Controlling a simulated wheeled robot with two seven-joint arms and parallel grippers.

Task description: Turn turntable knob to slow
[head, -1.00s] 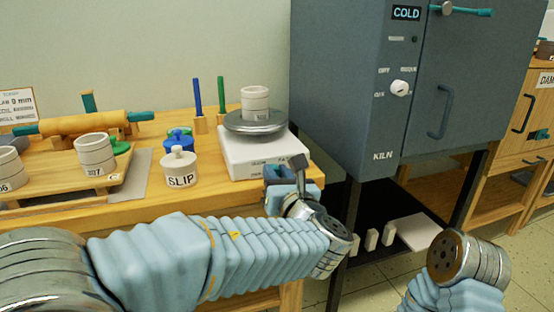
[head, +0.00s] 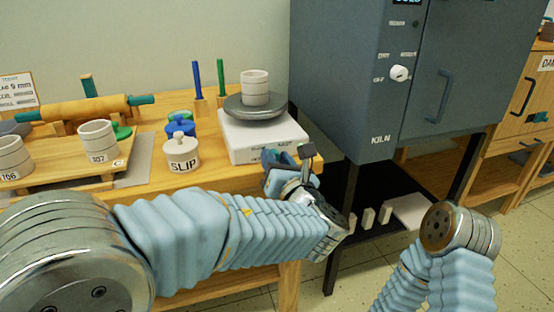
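The turntable is a white box base (head: 240,147) with a round grey plate (head: 280,106) on top, near the table's right end. A pale ringed cup (head: 255,86) stands upright on the plate. No knob or speed marking can be made out on the base; my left gripper covers part of its front right side. My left gripper (head: 291,160) is just in front of the base's right corner, at the table's edge. The frames do not show clearly whether its fingers are apart, or whether it touches the base. My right arm shows at lower right, with its gripper out of view.
A white SLIP jar (head: 182,153) and a blue lidded jar (head: 180,128) stand left of the turntable. Farther left are a wooden board (head: 75,178) with two cups and a rolling pin (head: 85,109). The grey kiln (head: 335,80) stands close on the right.

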